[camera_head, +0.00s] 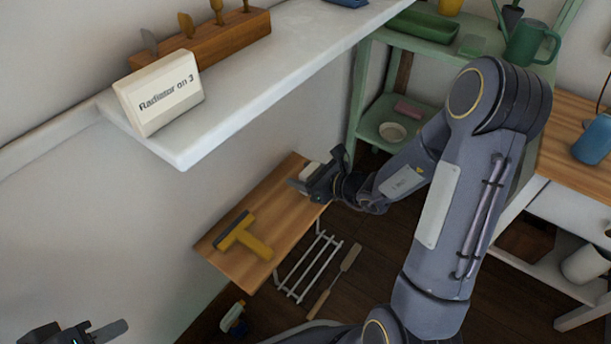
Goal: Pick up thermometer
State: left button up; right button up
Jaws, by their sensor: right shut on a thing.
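My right gripper (315,175) is at the far end of the low wooden shelf board (275,212). It is shut on a small pale thing (309,170), mostly hidden by the fingers. I cannot tell for sure whether this is the thermometer, or whether it still touches the board. No other thing is clearly a thermometer. My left gripper (88,334) shows only in part at the bottom left edge, apart from everything. I cannot see whether it is open.
A yellow-handled tool (243,236) lies on the board. A white ledge (240,100) above holds a sign block (158,93) and a wooden tool rack (205,45). A white wire rack (308,268) and wooden-handled tool (335,280) are below. Green shelving (361,100) stands behind.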

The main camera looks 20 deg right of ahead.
jog(key=s+a+r+p, duration=0.3)
jog(key=s+a+r, duration=0.2)
jog(key=s+r, duration=0.6)
jog(key=shift+s+r, duration=0.4)
jog(key=shift+s, duration=0.65)
